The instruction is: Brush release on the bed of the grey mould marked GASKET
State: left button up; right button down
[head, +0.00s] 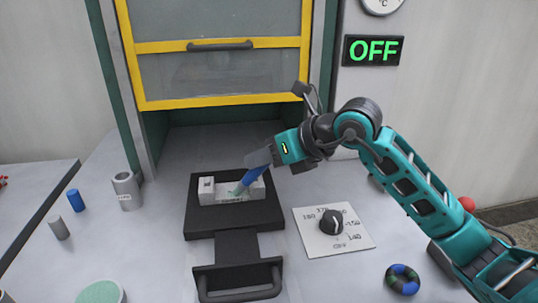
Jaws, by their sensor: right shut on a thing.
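The pale grey mould (206,191) sits on a black sliding tray (207,220) in front of the press. Its marking is too small to read. A greenish patch shows on the mould's bed beside the brush tip. My right gripper (262,158) is shut on a brush (253,176) with a blue handle and a grey end. The brush tilts down to the left, and its tip is at the mould's bed; I cannot tell whether it touches. My left gripper is not in view.
The press's yellow-framed window (215,75) is above the opening behind the tray. A dial plate (310,240) lies right of the tray, with a blue-green ring (403,279) at front right. A grey cylinder (126,190) and small blue and grey cylinders stand left. An OFF sign (373,50) glows green.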

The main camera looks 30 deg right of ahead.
jog(key=shift+w+a, duration=0.15)
jog(key=shift+a, duration=0.25)
jog(key=shift+w+a, duration=0.25)
jog(key=shift+a, duration=0.7)
jog(key=shift+d, duration=0.1)
jog(key=shift+s+d, duration=0.3)
jog(key=shift+d, duration=0.55)
jog(key=shift+d+f, duration=0.1)
